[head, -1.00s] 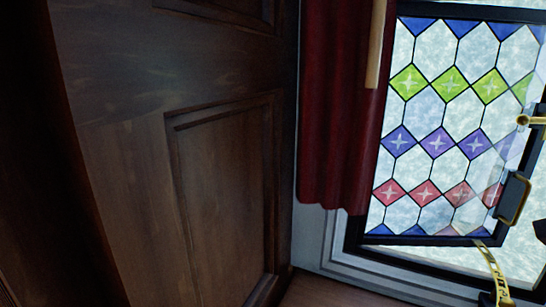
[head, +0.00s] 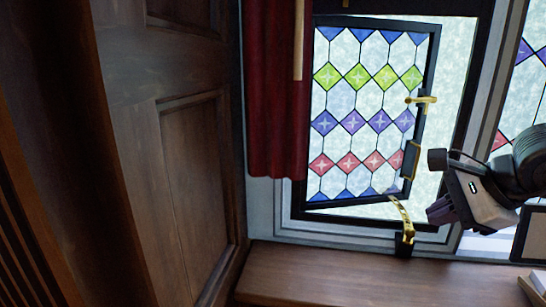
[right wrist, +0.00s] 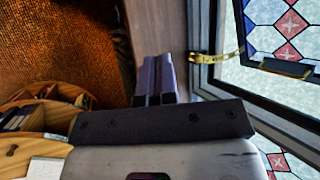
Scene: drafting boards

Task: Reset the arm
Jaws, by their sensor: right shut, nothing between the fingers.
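My right gripper (head: 440,212) is at the right of the head view, in front of the window and above the wooden sill. Its purple-grey fingers also show in the right wrist view (right wrist: 154,80); they are together with nothing between them. The stained-glass window sash (head: 432,70) stands swung open at an angle in its dark frame. A brass stay (head: 402,217) lies at its lower corner, left of my right gripper and apart from it in the head view. The stay also shows in the right wrist view (right wrist: 222,57). My left gripper is not in view.
A dark wooden panelled surface (head: 130,150) fills the left side. A red curtain (head: 275,100) hangs beside the window. The near part of the wooden sill (head: 330,275) is clear. A wooden holder with papers (right wrist: 35,120) stands at left in the right wrist view.

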